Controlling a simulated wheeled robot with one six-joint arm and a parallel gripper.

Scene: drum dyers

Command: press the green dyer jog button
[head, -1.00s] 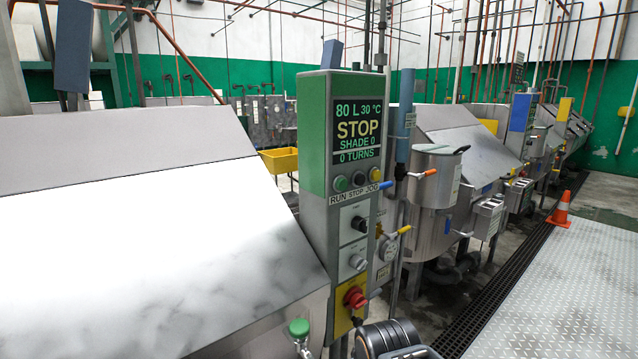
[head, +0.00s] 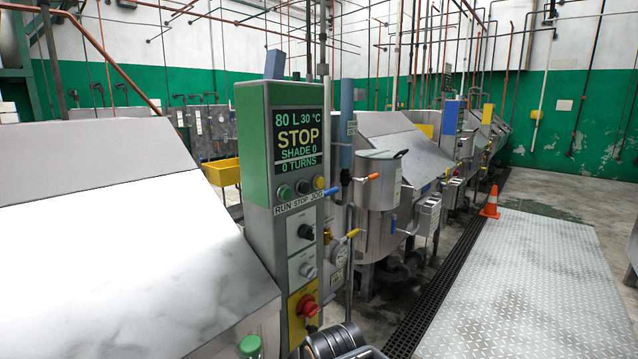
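The green dyer's control panel (head: 255,150) stands upright left of centre in the head view, with a green upper face and a grey lower column. Its display (head: 299,141) reads 80 L, 30 °C, STOP, SHADE 0, 0 TURNS. Below the display are three buttons in a row over a label reading RUN STOP JOG. The left one is green (head: 285,192), the middle one dark (head: 303,187). My gripper is not in view.
A large steel dyer body (head: 110,250) fills the left. Pipes, colored valve handles and a steel drum (head: 380,180) stand right of the panel. A dark ridged cylinder (head: 335,342) is at the bottom. A drain grate, metal floor plate (head: 530,280) and orange cone (head: 490,203) lie right.

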